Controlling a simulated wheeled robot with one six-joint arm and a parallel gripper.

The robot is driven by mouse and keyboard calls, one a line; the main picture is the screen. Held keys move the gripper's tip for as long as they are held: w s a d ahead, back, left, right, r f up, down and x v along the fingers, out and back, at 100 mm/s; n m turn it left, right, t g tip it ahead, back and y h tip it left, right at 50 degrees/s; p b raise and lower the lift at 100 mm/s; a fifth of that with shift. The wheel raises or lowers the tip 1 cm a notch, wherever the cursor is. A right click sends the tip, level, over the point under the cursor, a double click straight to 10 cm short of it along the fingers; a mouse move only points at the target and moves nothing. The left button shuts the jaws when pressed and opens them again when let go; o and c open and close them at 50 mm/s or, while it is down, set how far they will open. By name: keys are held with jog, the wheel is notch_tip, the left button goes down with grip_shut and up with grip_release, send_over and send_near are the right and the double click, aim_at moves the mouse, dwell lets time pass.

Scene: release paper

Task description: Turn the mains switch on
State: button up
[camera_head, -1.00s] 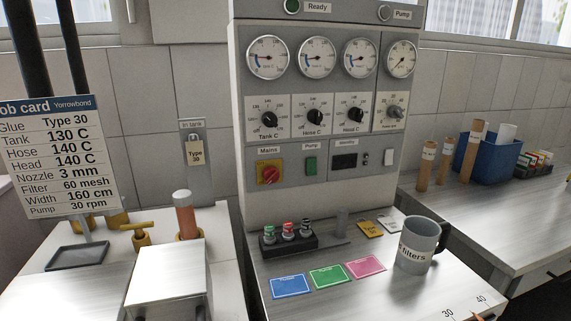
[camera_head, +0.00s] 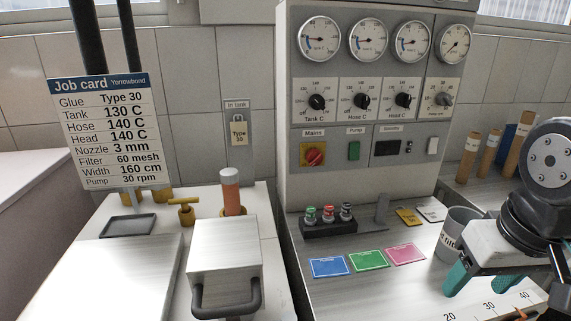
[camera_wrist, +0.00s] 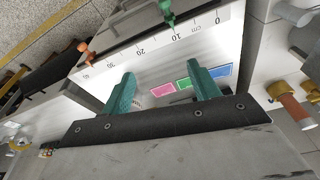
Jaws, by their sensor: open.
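The mains switch (camera_head: 313,155) is a red rotary knob on a yellow plate. It sits on the grey control panel under a "Mains" label, left of the green pump button (camera_head: 354,151). The knob looks tilted, but its exact setting is too small to read. My gripper (camera_head: 498,286) is at the lower right in the head view, over the bench and well to the right of and below the switch. In the wrist view its two green fingers (camera_wrist: 160,88) are apart with nothing between them. The switch is not visible in the wrist view.
A grey mug (camera_head: 452,237) stands beside my gripper, partly hidden by it. Blue, green and pink cards (camera_head: 367,259) and a black nozzle rack (camera_head: 328,229) lie before the panel. A metal box with a handle (camera_head: 223,262) stands left. The space before the switch is clear.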

jog(key=w+a+f+n+t+y, duration=0.1)
jog(key=w+a+t, duration=0.35)
jog(key=w, duration=0.65)
jog(key=w+a+f+n+t+y, duration=0.1)
jog(key=w+a+t, duration=0.2)
jog(key=w+a, duration=0.55)
jog(key=t+y, duration=0.2)
jog(key=t, duration=0.6)
send_near(317, 161)
jog(key=d+x, duration=0.1)
jog(key=x, duration=0.7)
jog(key=a+x, duration=0.1)
jog(key=x, duration=0.1)
jog(key=shift+w, duration=0.2)
jog(key=c, duration=1)
